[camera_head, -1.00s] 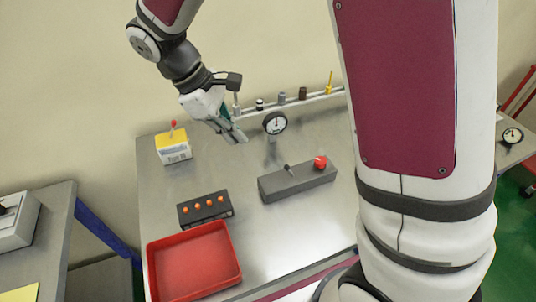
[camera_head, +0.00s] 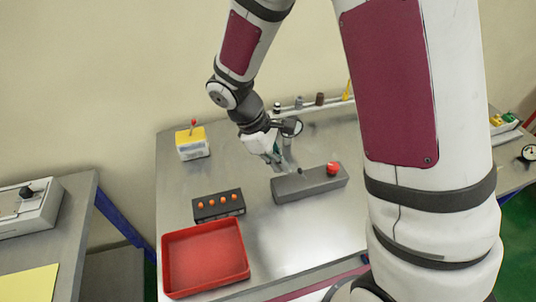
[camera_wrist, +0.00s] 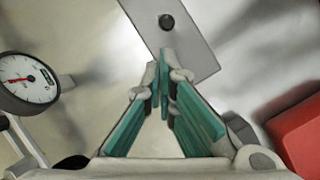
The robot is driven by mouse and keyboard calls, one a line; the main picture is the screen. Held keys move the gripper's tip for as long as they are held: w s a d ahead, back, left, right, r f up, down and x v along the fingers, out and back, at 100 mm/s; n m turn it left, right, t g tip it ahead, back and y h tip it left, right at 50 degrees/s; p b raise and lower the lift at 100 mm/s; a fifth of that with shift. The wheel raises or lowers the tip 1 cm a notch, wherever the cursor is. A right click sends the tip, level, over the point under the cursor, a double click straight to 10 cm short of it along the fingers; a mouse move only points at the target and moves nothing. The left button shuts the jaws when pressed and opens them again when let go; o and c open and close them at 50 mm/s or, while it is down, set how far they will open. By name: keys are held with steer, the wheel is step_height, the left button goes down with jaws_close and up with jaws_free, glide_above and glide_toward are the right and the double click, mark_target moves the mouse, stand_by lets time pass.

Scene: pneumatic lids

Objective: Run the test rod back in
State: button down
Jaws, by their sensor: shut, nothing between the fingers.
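A long grey control block (camera_head: 312,186) lies on the steel bench, with a red knob (camera_head: 333,168) at its right end. My gripper (camera_head: 288,171) points down over the left end of the block. I cannot make out the test rod for certain.
A round gauge (camera_wrist: 28,82) stands beside my gripper, towards the wall. A red tray (camera_head: 205,261), a black box with orange buttons (camera_head: 218,206) and a yellow-topped box with a red lever (camera_head: 192,143) are to the left. A rail with fittings runs along the back.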

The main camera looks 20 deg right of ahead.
steer(key=shift+s+d, duration=0.35)
steer(key=shift+d, duration=0.2)
steer(key=shift+r, duration=0.1)
